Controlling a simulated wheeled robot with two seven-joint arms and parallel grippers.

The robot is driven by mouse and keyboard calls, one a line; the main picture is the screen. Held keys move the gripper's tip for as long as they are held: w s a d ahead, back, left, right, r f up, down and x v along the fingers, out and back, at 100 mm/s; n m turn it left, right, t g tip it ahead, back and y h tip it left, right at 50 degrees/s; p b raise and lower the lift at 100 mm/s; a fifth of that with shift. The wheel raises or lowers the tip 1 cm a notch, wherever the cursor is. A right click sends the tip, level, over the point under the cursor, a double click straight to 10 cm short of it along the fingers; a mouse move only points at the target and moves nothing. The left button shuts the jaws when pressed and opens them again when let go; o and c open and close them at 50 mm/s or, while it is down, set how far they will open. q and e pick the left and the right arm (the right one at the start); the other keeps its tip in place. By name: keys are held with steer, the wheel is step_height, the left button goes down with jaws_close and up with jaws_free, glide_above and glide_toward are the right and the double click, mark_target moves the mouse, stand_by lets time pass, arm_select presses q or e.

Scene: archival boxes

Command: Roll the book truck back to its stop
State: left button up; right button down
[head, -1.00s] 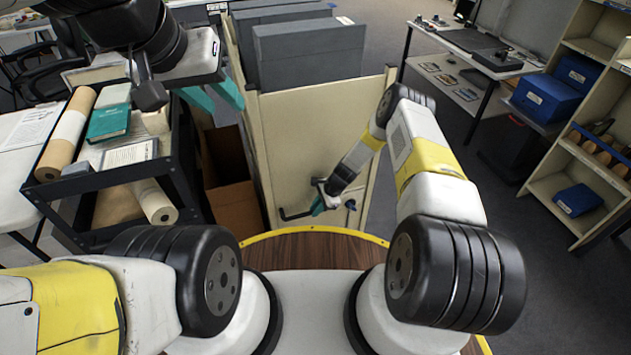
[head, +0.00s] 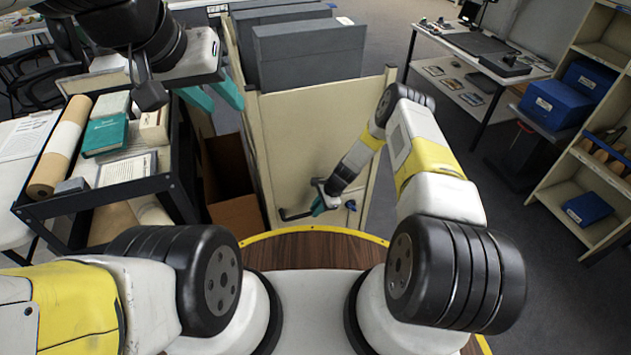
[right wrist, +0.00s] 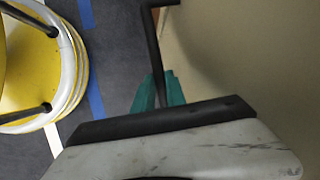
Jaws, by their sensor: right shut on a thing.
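The book truck is a cream-panelled cart (head: 300,150) straight ahead of me, with large grey boxes (head: 310,52) standing on it. A black bar handle (head: 292,215) is on its near end panel. My right gripper (head: 320,205) is low at that panel and shut on the handle. In the right wrist view its teal fingers (right wrist: 158,92) close around the dark handle bar (right wrist: 158,50). My left gripper (head: 213,95) is raised at the truck's left side, its teal fingers apart and empty. The stop cannot be made out.
A table (head: 465,45) and a shelf with blue boxes (head: 558,195) stand right. Blue tape (right wrist: 93,85) marks the floor.

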steer(key=shift+w+r, duration=0.3)
steer(key=shift+w, duration=0.25)
steer(key=c, duration=1.5)
jaws_free()
steer(key=shift+a, duration=0.1)
steer(key=shift+c, duration=0.2)
steer(key=shift+o, duration=0.9)
steer(key=shift+f, duration=0.1)
steer(key=shift+s, duration=0.2)
steer(key=v, duration=0.7)
steer(key=shift+r, duration=0.3)
steer(key=shift+d, duration=0.2)
